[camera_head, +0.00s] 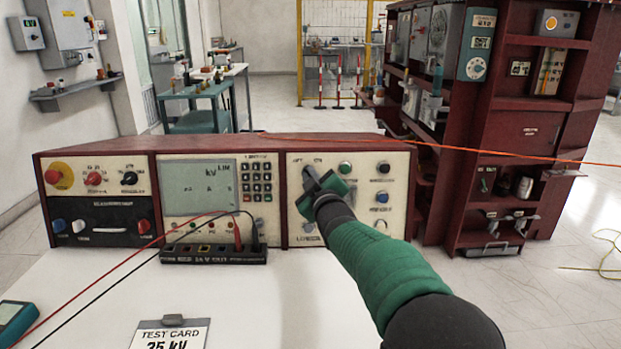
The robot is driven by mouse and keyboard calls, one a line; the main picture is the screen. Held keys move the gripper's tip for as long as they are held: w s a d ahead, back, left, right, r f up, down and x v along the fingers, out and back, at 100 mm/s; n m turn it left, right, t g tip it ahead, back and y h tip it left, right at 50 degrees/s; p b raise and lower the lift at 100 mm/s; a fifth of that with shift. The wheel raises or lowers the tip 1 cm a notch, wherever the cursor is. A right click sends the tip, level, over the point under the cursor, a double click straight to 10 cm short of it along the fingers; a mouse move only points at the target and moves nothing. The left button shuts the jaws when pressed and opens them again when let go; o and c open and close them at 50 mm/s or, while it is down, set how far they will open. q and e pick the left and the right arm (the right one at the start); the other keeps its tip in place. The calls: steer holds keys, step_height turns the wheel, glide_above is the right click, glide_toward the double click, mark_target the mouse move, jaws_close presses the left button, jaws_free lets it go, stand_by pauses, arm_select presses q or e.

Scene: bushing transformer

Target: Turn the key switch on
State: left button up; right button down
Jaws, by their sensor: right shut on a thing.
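The control console (228,140) has a dark red case and cream front panels, and stands at the back of the white table. My right arm, with a green sleeve, reaches in from the lower right. My right gripper (311,176) is at the upper left of the console's right panel, just below a small off/on label (305,161). It is shut on the key switch there, which the fingers mostly hide. The key's exact angle cannot be made out. My left gripper is not in view.
Buttons and knobs (382,197) sit right of my gripper. A display (199,188) and keypad (257,182) are left of it. A black terminal block (213,254) with red and black leads and a test card (170,334) lie on the table (270,300). A red rack (520,140) stands right.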

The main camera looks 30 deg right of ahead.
steer(key=shift+w+a+f+m+g+h+p, duration=0.15)
steer(key=shift+m+g+h+p, duration=0.8)
steer(key=shift+m, duration=2.7)
steer(key=shift+a+r+m+g+h+p, duration=0.15)
steer(key=shift+m+g+h+p, duration=0.3)
steer(key=shift+m+h+p, duration=2.05)
steer(key=shift+w+a+f+m+g+h, duration=0.15)
steer(key=shift+m+g, duration=0.55)
steer(key=shift+m, duration=4.05)
steer(key=shift+s, duration=0.1)
steer(key=c, duration=1.6)
jaws_free()
steer(key=shift+s, duration=0.1)
steer(key=p+v, duration=0.3)
steer(key=v, duration=1.3)
steer(key=shift+s+a+r, duration=0.25)
steer(key=shift+s, duration=0.05)
